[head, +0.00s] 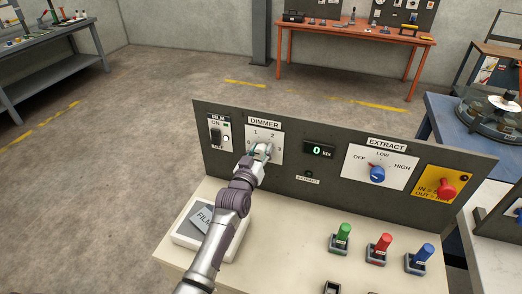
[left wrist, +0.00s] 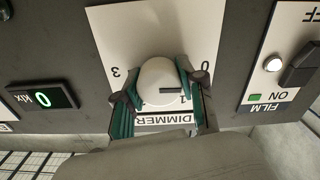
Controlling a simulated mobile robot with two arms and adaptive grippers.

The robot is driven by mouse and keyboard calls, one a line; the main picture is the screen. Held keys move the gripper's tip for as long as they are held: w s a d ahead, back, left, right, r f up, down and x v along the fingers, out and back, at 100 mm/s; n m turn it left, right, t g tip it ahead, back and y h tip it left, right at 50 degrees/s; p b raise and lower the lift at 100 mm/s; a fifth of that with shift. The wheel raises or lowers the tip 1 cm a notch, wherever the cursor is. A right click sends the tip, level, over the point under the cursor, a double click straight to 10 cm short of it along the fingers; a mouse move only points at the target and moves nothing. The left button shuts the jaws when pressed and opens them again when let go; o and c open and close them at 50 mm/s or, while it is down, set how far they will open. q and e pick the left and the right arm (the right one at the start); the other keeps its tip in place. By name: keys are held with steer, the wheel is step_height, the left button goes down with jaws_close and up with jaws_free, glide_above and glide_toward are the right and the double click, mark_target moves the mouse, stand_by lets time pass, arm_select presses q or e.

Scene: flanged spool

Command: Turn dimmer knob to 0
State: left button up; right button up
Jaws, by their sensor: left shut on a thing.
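The dimmer knob (left wrist: 158,80) is a round white knob with a dark pointer line on a white plate (head: 252,152) marked DIMMER. My left gripper (head: 262,151) is shut on it, with one green-lined finger on each side in the left wrist view (left wrist: 157,92). That view is upside down. The pointer line there runs to the right, toward the side with the 1 and the 0. The 0 and 3 show beside the knob; the 2 is hidden by a finger. The display (head: 319,151) reads 0; it also shows in the left wrist view (left wrist: 42,99). My right gripper is out of view.
The dark panel (head: 300,134) also bears a FILM switch (head: 216,135), a blue EXTRACT knob (head: 377,174) and a red knob on yellow (head: 446,190). Green (head: 341,236), red (head: 380,247) and blue (head: 421,258) handles stand on the pale bench top in front.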

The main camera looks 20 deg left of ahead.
arm_select(q)
steer(key=shift+f+n, duration=0.2)
steer(key=shift+n, duration=0.1)
stand_by(0.4)
steer(key=o, duration=1.1)
steer(key=shift+r, duration=0.1)
steer(key=shift+o, duration=0.2)
steer(key=shift+s, duration=0.15)
steer(key=s, duration=1.1)
steer(key=shift+s+a, duration=0.15)
steer(key=shift+s, duration=0.25)
